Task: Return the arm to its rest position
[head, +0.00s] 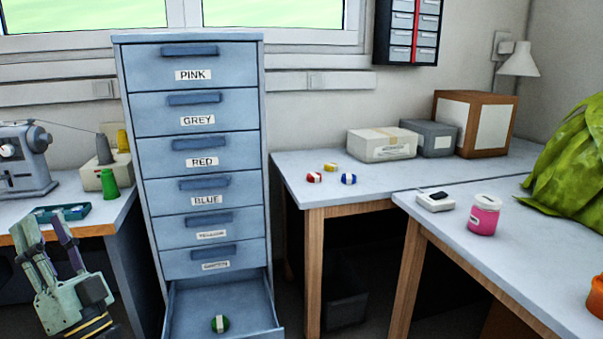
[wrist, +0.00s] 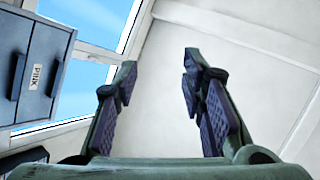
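My gripper (head: 53,242) is at the lower left in the head view, raised in front of the left table and left of the drawer cabinet. In the wrist view my gripper (wrist: 157,100) has its two fingers wide apart with nothing between them. The wrist camera looks up at the wall, the window and the top of the cabinet. The grey-blue cabinet (head: 193,110) has labelled drawers.
The left table holds a sewing machine (head: 24,160), thread spools and a teal tray (head: 62,212) close to my gripper. Red, yellow and blue small items (head: 348,179) lie on the right table (head: 290,165). A pink jar (head: 484,214) stands on the nearer table. The open drawer juts into the floor space.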

